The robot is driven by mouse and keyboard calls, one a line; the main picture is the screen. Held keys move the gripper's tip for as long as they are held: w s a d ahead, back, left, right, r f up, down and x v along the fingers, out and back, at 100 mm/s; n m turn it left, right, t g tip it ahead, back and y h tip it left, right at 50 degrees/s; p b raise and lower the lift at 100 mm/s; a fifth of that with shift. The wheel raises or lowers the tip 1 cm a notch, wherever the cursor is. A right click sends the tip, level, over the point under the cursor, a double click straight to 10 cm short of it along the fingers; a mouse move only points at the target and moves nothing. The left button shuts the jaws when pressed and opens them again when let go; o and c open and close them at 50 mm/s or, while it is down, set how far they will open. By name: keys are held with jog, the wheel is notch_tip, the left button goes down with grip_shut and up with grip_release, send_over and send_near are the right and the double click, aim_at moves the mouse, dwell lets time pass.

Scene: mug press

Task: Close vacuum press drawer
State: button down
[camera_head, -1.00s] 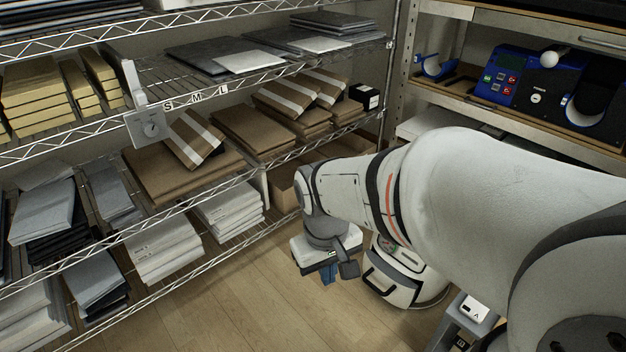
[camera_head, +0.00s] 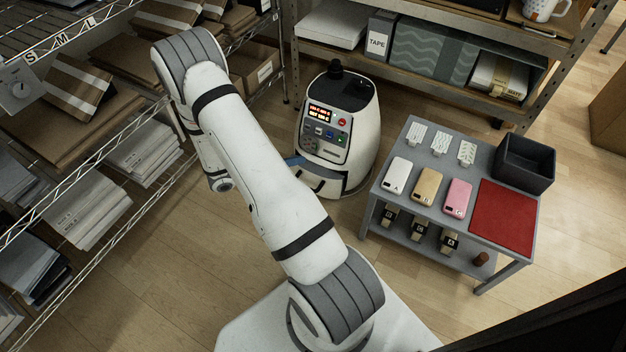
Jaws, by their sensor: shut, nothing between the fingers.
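The vacuum press (camera_head: 362,118) is a rounded white machine with a black top and a lit display, standing on the floor at the middle of the head view. Its drawer (camera_head: 325,184) is low on the front, with a dark edge; how far out it stands I cannot tell. My gripper (camera_head: 294,160) shows only as blue fingertips at the left of the press front, close to the drawer's upper left. The rest of the gripper is hidden behind my arm. The fingers are shut with nothing seen in them; contact with the press is unclear.
A wire shelf (camera_head: 103,158) with papers and cardboard fills the left. A grey cart (camera_head: 411,133) with phones, a red mat and a dark bin stands to the right. A shelf (camera_head: 300,45) with boxes is behind. Wooden floor (camera_head: 190,270) is clear in front.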

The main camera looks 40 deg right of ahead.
notch_tip(320, 180, down, 10)
jog(key=w+d+f+n+t+h, duration=0.1)
jog(key=w+n+t+h, duration=0.1)
jog(key=n+t, duration=0.5)
jog(key=n+t+y+p, duration=0.15)
jog(key=n+t, duration=0.35)
jog(key=n, duration=0.7)
send_near(318, 176)
jog(key=shift+m, duration=0.3)
jog(key=b+x, duration=0.4)
jog(key=x, duration=0.3)
jog(key=shift+r, duration=0.15)
